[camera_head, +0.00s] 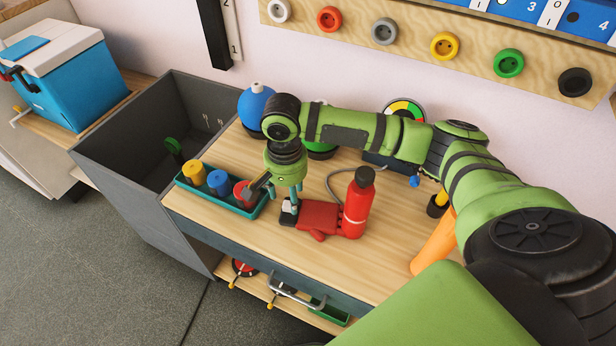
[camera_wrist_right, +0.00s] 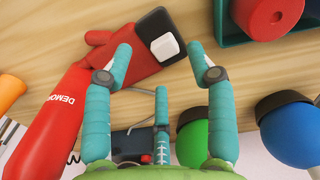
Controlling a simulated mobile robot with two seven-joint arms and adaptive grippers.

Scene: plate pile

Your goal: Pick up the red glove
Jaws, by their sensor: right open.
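The red glove (camera_head: 318,216) lies flat on the wooden tabletop, with a dark cuff and a white patch at its left end. It also shows in the right wrist view (camera_wrist_right: 128,65), with the cuff towards the upper right. My right gripper (camera_head: 285,203) points down above the cuff end. In the wrist view its teal fingers (camera_wrist_right: 160,62) are spread, with part of the cuff and the white patch seen between and beyond the tips. Nothing is held. I cannot tell the exact height above the glove. My left gripper is not in view.
A red bottle-shaped extinguisher (camera_head: 357,203) stands against the glove's right end. A teal tray (camera_head: 250,212) with yellow, blue and red cylinders sits left of my gripper. Blue (camera_head: 256,102) and green (camera_wrist_right: 208,142) rounded objects stand behind. The front tabletop (camera_head: 300,262) is clear.

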